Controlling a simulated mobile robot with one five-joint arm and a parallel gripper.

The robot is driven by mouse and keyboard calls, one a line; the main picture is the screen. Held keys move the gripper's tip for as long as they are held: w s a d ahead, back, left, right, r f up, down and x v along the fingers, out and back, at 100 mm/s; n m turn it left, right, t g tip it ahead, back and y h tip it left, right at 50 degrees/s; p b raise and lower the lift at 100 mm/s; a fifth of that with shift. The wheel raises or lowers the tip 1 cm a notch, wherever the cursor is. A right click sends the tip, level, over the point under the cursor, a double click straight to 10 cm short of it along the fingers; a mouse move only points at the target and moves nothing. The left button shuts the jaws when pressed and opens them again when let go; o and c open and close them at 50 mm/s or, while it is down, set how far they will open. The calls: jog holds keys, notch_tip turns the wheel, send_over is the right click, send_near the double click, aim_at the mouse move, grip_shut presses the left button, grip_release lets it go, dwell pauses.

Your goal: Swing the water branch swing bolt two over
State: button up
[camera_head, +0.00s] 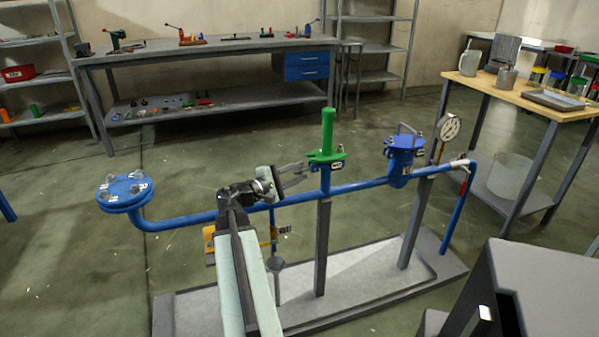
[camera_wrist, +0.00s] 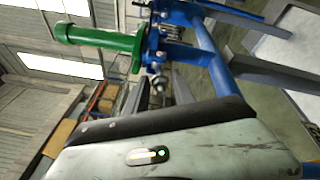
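A blue pipe line (camera_head: 350,188) carries a green capped branch (camera_head: 327,132) in the middle, a blue flanged cover (camera_head: 125,187) at the left and a blue lidded strainer (camera_head: 402,150) at the right. Small metal bolts show at these fittings; I cannot tell which is swing bolt two of the water branch. My gripper (camera_head: 304,171) is just left of the green branch, with its fingers apart and nothing seen between them. In the wrist view the green branch (camera_wrist: 100,38) lies sideways, with a bolt and nut (camera_wrist: 158,82) below its flange. Contact cannot be told.
A pressure gauge (camera_head: 450,127) stands at the right of the line. The line is carried by grey posts on a low plinth (camera_head: 360,295). A yellow tag or box (camera_head: 209,245) is partly behind my arm. A wooden-topped table (camera_head: 520,92) is at the right, a grey workbench (camera_head: 215,45) behind.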

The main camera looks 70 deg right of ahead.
jog(key=shift+s+d, duration=0.2)
jog(key=shift+d, duration=0.2)
